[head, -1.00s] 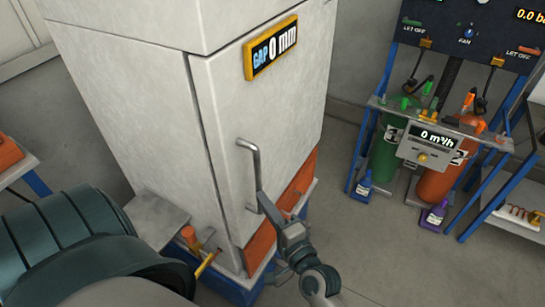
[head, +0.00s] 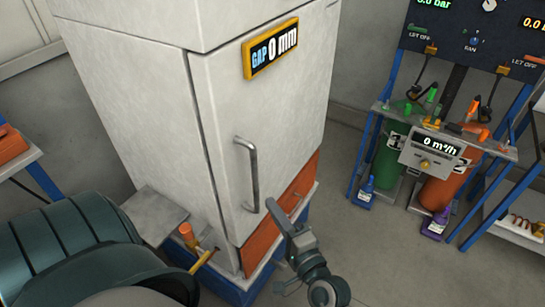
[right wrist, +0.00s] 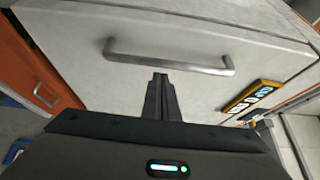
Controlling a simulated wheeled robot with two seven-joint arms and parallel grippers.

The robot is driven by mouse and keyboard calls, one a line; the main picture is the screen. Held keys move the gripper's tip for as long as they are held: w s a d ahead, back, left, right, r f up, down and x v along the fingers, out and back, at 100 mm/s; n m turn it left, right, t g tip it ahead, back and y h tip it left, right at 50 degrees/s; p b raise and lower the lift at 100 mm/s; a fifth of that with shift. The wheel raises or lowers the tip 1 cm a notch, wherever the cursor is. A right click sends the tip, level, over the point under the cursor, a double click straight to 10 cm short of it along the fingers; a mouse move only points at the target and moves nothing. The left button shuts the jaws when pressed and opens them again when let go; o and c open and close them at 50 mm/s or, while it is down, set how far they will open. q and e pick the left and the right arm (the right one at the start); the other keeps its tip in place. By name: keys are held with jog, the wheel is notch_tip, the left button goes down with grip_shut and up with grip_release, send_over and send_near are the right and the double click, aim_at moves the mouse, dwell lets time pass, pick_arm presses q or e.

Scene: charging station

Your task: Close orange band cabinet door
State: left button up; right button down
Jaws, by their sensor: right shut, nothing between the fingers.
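The white cabinet door (head: 225,120) has a grey bar handle (head: 252,175), and an orange band (head: 268,235) runs below it. The door sits flush with the cabinet body, and the gap display (head: 270,50) on it reads 0 mm. My right gripper (head: 272,203) is shut and empty, just right of the handle's lower end and apart from it. In the right wrist view, the closed fingers (right wrist: 160,82) point at the door beside the handle (right wrist: 168,61). My left gripper is not in view; a large teal arm link of mine covers the lower left.
An orange-tipped yellow lever (head: 190,240) juts out by the cabinet's lower left corner. To the right stands a gas rack with a green bottle (head: 388,165) and an orange bottle (head: 440,188). The floor between cabinet and rack is clear.

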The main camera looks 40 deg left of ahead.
jog(key=s+b, duration=0.2)
jog(key=s, duration=0.7)
jog(key=shift+a, duration=0.25)
jog(key=shift+a, duration=0.1)
jog(key=shift+f, duration=0.1)
